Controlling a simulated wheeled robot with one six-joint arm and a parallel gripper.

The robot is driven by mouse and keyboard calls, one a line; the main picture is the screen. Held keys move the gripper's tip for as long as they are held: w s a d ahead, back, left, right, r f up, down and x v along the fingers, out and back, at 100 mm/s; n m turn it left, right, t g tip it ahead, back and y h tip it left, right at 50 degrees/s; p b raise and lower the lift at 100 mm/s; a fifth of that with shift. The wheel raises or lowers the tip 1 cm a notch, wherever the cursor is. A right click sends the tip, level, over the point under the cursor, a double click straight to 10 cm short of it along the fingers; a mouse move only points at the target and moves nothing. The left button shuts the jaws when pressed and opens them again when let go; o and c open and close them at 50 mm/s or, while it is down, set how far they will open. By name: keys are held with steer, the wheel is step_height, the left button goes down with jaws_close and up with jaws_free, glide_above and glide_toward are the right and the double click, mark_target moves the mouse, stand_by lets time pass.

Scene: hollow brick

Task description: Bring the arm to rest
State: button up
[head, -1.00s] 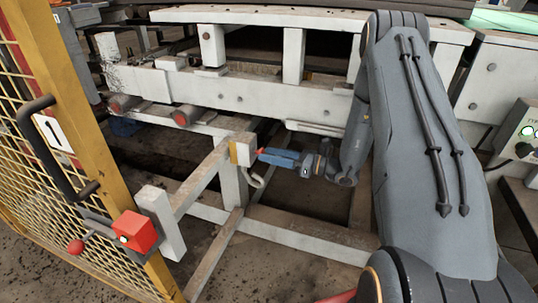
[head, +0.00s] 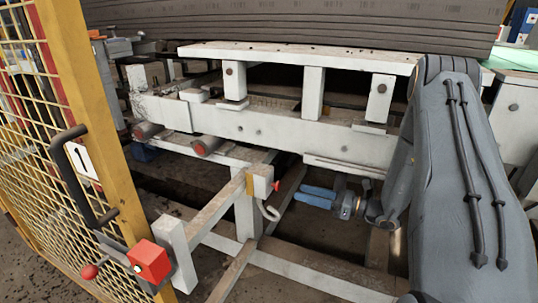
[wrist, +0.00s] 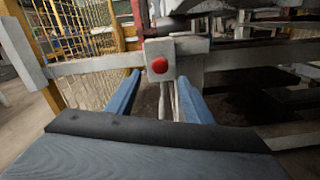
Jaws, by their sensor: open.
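My gripper (head: 318,196) has blue fingers and is at the middle right of the head view, in front of the white frame. In the wrist view its two blue fingers (wrist: 158,100) stand apart with nothing between them. A small white box with a red button (head: 263,182) is to the left of the gripper, with a gap between them. In the wrist view the red button (wrist: 160,65) shows ahead, beyond the fingertips.
A yellow mesh gate (head: 85,130) with a black handle (head: 75,180) stands at the left. A red box (head: 149,261) sits by its post. White beams (head: 255,128) cross behind the gripper. Stacked grey boards (head: 300,20) lie at the top.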

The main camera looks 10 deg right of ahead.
steer(key=s+a+r+n+g, duration=0.5)
steer(key=a+r+n+g, duration=0.15)
steer(key=a, duration=0.45)
steer(key=s+a+r+n+g+h, duration=0.3)
steer(key=s+a+n+g+h, duration=0.1)
steer(key=s+n, duration=0.4)
steer(key=s+a+r+n+g+h, duration=0.35)
steer(key=s+a+n, duration=0.2)
steer(key=s, duration=0.45)
steer(key=s+d+r+n+t+h, duration=0.35)
steer(key=s+n+h, duration=0.35)
steer(key=n, duration=0.4)
steer(key=d+r+m+p, duration=0.2)
steer(key=d+r+p, duration=0.7)
steer(key=p, duration=0.6)
steer(key=shift+m+p, duration=0.4)
steer(key=shift+s+r, duration=0.1)
